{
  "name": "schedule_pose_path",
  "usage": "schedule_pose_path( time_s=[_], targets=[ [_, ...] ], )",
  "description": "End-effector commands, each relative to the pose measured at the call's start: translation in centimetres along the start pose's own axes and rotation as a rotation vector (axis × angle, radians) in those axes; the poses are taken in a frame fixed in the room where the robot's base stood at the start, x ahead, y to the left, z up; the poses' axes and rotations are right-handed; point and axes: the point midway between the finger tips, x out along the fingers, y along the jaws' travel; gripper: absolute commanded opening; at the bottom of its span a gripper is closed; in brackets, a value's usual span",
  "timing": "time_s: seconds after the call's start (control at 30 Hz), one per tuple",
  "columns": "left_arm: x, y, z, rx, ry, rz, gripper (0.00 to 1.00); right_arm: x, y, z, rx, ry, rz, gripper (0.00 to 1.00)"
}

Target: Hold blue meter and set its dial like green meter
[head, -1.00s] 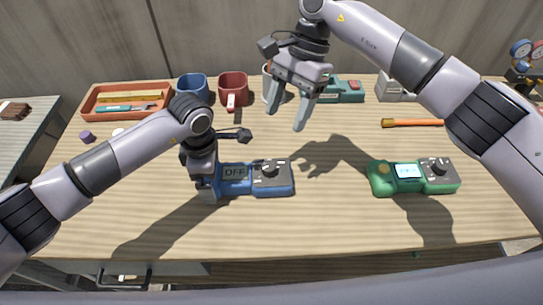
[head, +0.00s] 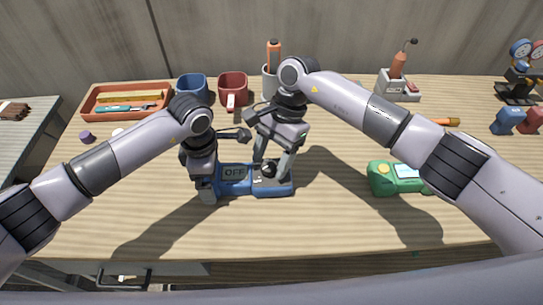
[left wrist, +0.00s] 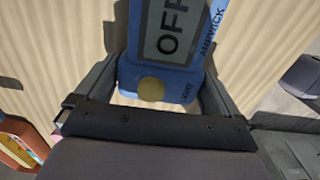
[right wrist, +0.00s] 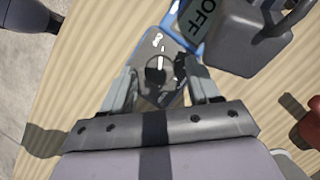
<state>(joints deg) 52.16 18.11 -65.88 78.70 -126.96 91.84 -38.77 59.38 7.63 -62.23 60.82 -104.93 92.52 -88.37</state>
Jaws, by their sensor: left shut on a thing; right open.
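The blue meter (head: 237,187) lies flat on the table, its display reading OFF. My left gripper (head: 208,190) is shut on its left end; the left wrist view shows the blue meter's body (left wrist: 170,75) between the fingers. My right gripper (head: 271,172) is open over the meter's grey dial panel. In the right wrist view the round dial (right wrist: 160,68) with its white pointer sits between the open fingertips, apparently not squeezed. The green meter (head: 384,180) lies to the right with a lit display; my right arm hides its dial.
An orange tray (head: 88,106) with tools, a blue mug (head: 193,88) and a red mug (head: 233,88) stand at the back left. A soldering iron stand (head: 397,88) is at the back right. Gauges (head: 520,52) stand far right. The front table strip is clear.

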Motion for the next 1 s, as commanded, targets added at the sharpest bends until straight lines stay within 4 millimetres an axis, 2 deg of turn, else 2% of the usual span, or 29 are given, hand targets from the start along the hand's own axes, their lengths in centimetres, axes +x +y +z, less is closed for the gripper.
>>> schedule_pose_path(
  time_s=[0.13, 0.17, 0.3, 0.33, 0.67, 1.0],
  targets=[
    [-0.09, 0.06, 0.02, -0.001, -0.001, 0.002, 0.46, -0.01, -0.01, 0.01, 0.000, 0.000, 0.000, 0.61],
    [-0.09, 0.06, 0.02, -0.001, -0.001, 0.002, 0.46, -0.01, -0.01, 0.01, 0.000, 0.000, 0.000, 0.55],
    [-0.09, 0.06, 0.02, -0.001, -0.001, 0.002, 0.46, -0.03, -0.01, 0.00, 0.000, 0.000, 0.000, 0.09],
    [-0.09, 0.06, 0.02, -0.001, -0.001, 0.002, 0.46, -0.03, -0.01, 0.00, 0.000, 0.000, 0.000, 0.05],
    [-0.09, 0.06, 0.03, 0.000, -0.001, 0.002, 0.46, -0.06, 0.03, -0.06, 0.034, 0.002, -0.015, 0.05],
    [-0.08, 0.03, 0.03, 0.000, -0.001, 0.001, 0.46, -0.06, 0.31, -0.08, 0.233, 0.003, -0.099, 0.05]
  ],
)
